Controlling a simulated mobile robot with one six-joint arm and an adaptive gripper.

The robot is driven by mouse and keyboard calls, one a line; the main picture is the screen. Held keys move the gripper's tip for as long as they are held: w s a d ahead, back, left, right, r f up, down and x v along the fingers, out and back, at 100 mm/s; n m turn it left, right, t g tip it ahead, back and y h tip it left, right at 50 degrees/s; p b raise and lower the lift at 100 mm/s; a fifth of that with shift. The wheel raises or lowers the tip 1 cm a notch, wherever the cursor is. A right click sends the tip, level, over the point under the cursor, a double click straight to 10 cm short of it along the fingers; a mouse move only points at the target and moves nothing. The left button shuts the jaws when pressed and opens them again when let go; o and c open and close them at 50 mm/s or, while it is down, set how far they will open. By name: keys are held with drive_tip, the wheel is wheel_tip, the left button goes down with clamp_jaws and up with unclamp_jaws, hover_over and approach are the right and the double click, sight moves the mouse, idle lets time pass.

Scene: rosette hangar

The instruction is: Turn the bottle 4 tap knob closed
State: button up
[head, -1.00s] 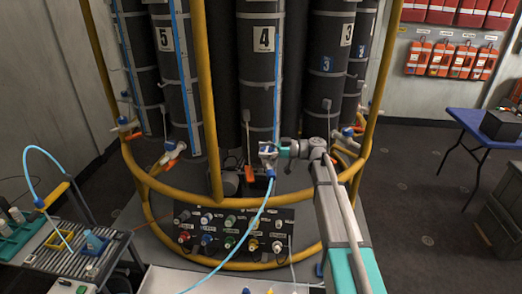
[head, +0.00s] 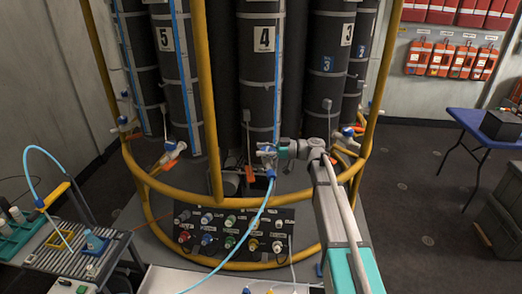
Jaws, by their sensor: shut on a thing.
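Bottle 4 (head: 264,75) is a tall black cylinder with a white "4" label, in the middle of the rosette in the head view. A light blue hose (head: 262,208) hangs from the blue and white fittings at its foot. My gripper (head: 268,152) reaches in from the right at these fittings and is shut on the bottle 4 tap knob. The jaws and wrist hide most of the knob, so its angle cannot be told. An orange part (head: 250,169) shows just left of the jaws.
A yellow tubular rail (head: 225,199) rings the bottles, with an upright bar (head: 207,100) left of bottle 4. A panel of coloured knobs (head: 232,232) stands below. A slatted bench (head: 85,255) is at left and a blue table (head: 478,125) at right.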

drive_tip(key=shift+m+t, duration=0.3)
drive_tip(key=shift+t, duration=0.1)
drive_tip(key=shift+m+t, duration=1.1)
drive_tip(key=shift+t, duration=0.7)
drive_tip(key=m+t, duration=0.1)
drive_tip(key=t, duration=0.1)
drive_tip(key=m+t+h, duration=0.2)
drive_tip(key=t, duration=0.1)
drive_tip(key=shift+w+d+m+t, duration=0.15)
drive_tip(key=shift+w+m+t, duration=0.15)
drive_tip(key=shift+m, duration=0.1)
drive_tip(key=shift+w+d+m+t+h, duration=0.1)
drive_tip(key=shift+w+m+t+h, duration=0.05)
drive_tip(key=shift+m+t+h, duration=0.85)
drive_tip(key=shift+w+d+m+t+h, duration=0.1)
drive_tip(key=shift+w+m+t+h, duration=0.1)
drive_tip(key=shift+m+t+h, duration=0.85)
drive_tip(key=shift+w+d+m+t+h, duration=0.1)
drive_tip(key=shift+w+m+t+h, duration=0.05)
drive_tip(key=shift+m+t+h, duration=0.85)
drive_tip(key=shift+t+h, duration=0.25)
drive_tip(key=shift+h, duration=0.1)
drive_tip(key=o, duration=0.9)
drive_tip(key=shift+s+d, duration=0.1)
